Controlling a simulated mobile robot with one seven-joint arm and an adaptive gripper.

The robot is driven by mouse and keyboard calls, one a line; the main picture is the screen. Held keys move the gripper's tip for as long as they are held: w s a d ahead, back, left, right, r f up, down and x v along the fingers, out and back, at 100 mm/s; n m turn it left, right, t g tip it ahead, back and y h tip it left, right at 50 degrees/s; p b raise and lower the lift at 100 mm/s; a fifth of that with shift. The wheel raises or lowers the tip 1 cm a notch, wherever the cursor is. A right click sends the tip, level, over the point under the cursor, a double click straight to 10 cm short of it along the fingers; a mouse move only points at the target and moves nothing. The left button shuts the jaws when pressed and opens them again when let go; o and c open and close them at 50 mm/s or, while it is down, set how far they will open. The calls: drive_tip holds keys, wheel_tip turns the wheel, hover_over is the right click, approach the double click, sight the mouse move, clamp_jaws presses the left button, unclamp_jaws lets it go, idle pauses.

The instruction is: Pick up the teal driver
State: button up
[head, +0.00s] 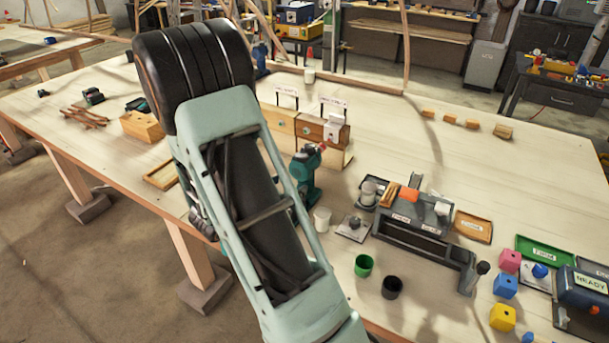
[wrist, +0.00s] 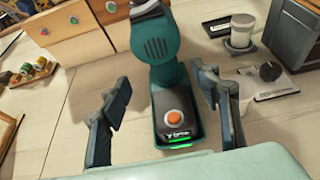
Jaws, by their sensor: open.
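The teal driver (wrist: 163,42) stands in the middle of the wrist view. Its dark base with an orange button and a green light faces me. In the head view the driver (head: 303,178) stands on the workbench just right of my arm, which may hide part of it. My gripper (wrist: 160,82) is open in the wrist view. One finger is left of the driver and the other is right of it, with gaps on both sides and no clear contact. In the head view my arm hides the gripper's fingertips.
Small wooden drawers (head: 312,129) stand behind the driver. White cup (head: 322,219) and a metal plate with a dark knob (head: 354,228) are right of it. The bench's back right is mostly clear.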

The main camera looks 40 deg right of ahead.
drive_tip(key=p+x, duration=0.1)
drive_tip(key=x, duration=0.8)
drive_tip(key=shift+d+f+p, duration=0.15)
drive_tip(key=shift+d+p, duration=0.15)
clamp_jaws()
